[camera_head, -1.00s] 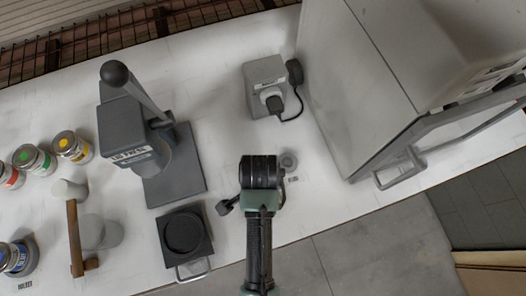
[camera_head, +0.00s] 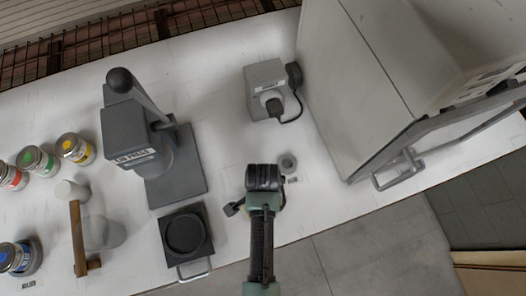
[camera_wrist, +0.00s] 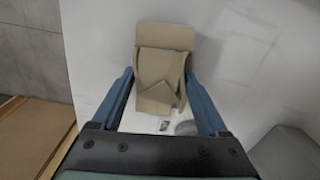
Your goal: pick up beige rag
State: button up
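The beige rag (camera_wrist: 164,62) shows in the wrist view as a folded cloth on the white tabletop, with a flap folded over its lower part. My gripper (camera_wrist: 160,80) is open, with one blue finger on each side of the rag and nothing held. I cannot tell how high the fingertips are above the table. In the head view my gripper (camera_head: 250,206) is over the table near its front edge, and my arm hides the rag there.
A grey ring (camera_head: 288,163) lies just right of my gripper. A black square holder (camera_head: 203,228) and a lever press (camera_head: 140,145) stand left. A grey box (camera_head: 266,84) and large cabinet (camera_head: 350,90) stand behind and right. Cans (camera_head: 76,148) and a wooden-handled tool (camera_head: 77,235) are far left.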

jog(key=c, duration=0.4)
jog(key=shift+r, duration=0.15)
notch_tip(320, 180, up, 10)
jog(key=shift+f+b, duration=0.1)
jog(key=shift+b, duration=0.5)
